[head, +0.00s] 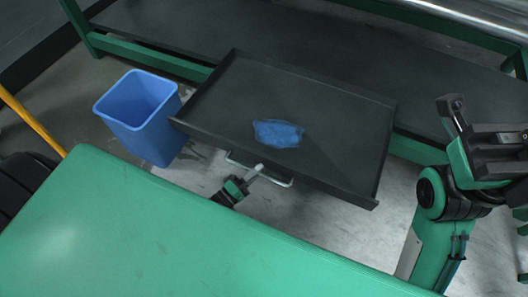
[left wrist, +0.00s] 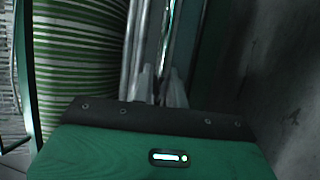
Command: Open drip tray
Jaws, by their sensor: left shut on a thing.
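The drip tray (head: 325,110) is a dark, shallow, rectangular tray, standing out from the green-framed machine with its inside exposed. A blue patch (head: 278,133) lies on its floor. A pale bar handle (head: 272,180) runs along its front wall. My left gripper (head: 256,172) is shut on this handle, just in front of the tray.
A blue bin (head: 142,115) stands on the floor left of the tray, near its corner. A green frame beam (head: 150,59) and a dark flat surface (head: 300,42) lie behind the tray. A yellow pole (head: 32,122) is at far left. Green-striped material (left wrist: 82,50) shows in the left wrist view.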

